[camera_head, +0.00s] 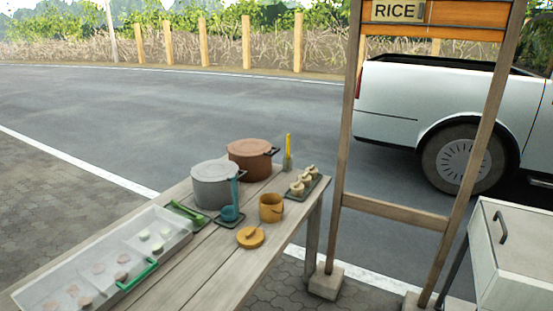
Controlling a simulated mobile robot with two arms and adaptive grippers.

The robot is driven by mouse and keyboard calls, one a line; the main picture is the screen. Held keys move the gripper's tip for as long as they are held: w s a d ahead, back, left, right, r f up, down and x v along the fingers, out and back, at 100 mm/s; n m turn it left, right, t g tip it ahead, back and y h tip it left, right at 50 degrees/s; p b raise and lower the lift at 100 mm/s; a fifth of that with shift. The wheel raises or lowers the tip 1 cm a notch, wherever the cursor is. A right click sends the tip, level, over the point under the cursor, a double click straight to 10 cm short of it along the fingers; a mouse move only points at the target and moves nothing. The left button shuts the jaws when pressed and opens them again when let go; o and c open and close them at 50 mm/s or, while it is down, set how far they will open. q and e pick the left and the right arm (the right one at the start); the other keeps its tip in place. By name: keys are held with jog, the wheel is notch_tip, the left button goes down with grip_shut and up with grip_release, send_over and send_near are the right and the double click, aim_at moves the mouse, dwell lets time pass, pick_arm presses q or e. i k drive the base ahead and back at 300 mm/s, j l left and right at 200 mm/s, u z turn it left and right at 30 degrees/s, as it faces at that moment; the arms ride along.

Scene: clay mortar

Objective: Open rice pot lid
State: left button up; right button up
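A grey pot (214,189) with a closed flat grey lid stands on the wooden table. A brown pot (252,163) with a closed brown lid and dark handles stands behind it to the right. A small yellow-orange pot (271,209) stands near the right edge, and a round yellow-orange lid (250,237) with a knob lies on the table in front of it. I cannot tell which pot is the rice pot. Neither of my grippers is in view.
A white tray (45,287) with food pieces and green tongs (138,277) fills the table's left. A teal ladle (231,212), a dark tray with small items (303,186) and a yellow-handled tool (288,150) sit nearby. A wooden RICE sign frame (345,125) and a white cabinet (520,235) stand right.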

aim_at(248, 147)
jog(key=i+l+u, duration=0.1)
jog(key=u, duration=0.7)
jog(key=i+l+u, duration=0.25)
jog(key=l+u, duration=0.25)
jog(key=l, duration=0.2)
jog(key=i+l+u, duration=0.1)
jog(key=l+u, duration=0.15)
jog(key=l, duration=0.2)
jog(key=l+u, duration=0.3)
jog(key=i+l, duration=0.05)
jog(key=l, duration=0.05)
